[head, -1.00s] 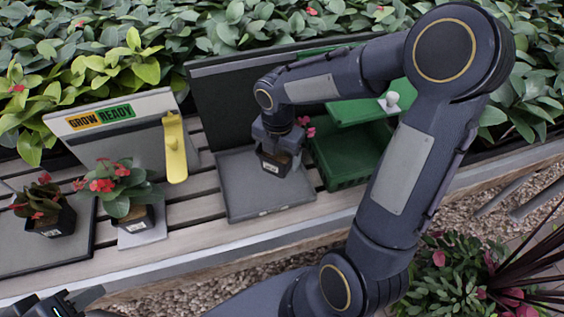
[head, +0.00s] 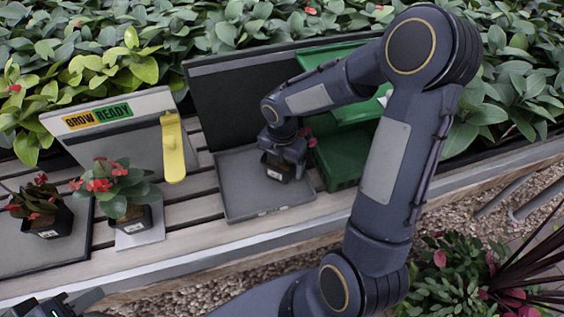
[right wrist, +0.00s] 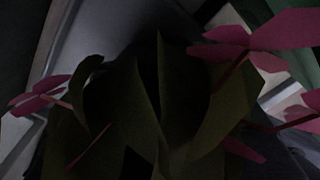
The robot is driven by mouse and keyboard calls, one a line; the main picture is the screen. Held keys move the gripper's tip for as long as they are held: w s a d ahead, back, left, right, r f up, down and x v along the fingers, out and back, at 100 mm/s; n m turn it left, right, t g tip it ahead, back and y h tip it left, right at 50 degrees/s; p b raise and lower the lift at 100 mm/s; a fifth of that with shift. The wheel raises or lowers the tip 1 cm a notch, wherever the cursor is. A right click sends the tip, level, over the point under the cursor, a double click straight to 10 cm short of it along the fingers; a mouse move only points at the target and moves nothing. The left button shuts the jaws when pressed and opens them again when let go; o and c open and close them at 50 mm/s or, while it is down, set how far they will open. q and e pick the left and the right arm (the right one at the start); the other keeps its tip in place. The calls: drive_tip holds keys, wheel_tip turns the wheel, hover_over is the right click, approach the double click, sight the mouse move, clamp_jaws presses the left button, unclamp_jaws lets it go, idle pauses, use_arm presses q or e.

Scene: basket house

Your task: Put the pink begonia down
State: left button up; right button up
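The pink begonia is in a small dark pot (head: 276,173) with a white label, at the grey tray (head: 240,197) in the head view. Its pink flowers (head: 310,141) show beside my right gripper (head: 284,158), which comes down over the pot from above. The gripper's fingers are around the plant and look shut on it, though their tips are partly hidden. In the right wrist view, dark leaves (right wrist: 135,115) and pink petals (right wrist: 285,30) fill the picture. Whether the pot touches the tray is hard to tell. My left gripper (head: 65,303) shows only in part at the bottom left.
A green crate (head: 343,155) stands right of the grey tray, close to my right arm. At left are two red-flowered potted plants (head: 127,213) (head: 48,222), a "GROW READY" sign (head: 98,117) and a yellow-handled tool (head: 173,150). A dark panel rises behind the tray.

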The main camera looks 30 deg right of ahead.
drive_tip(key=shift+o, duration=1.2)
drive_tip(key=shift+r, duration=0.25)
wheel_tip(320, 180, up, 8)
drive_tip(key=shift+f+p, duration=0.25)
drive_tip(key=shift+p, duration=0.4)
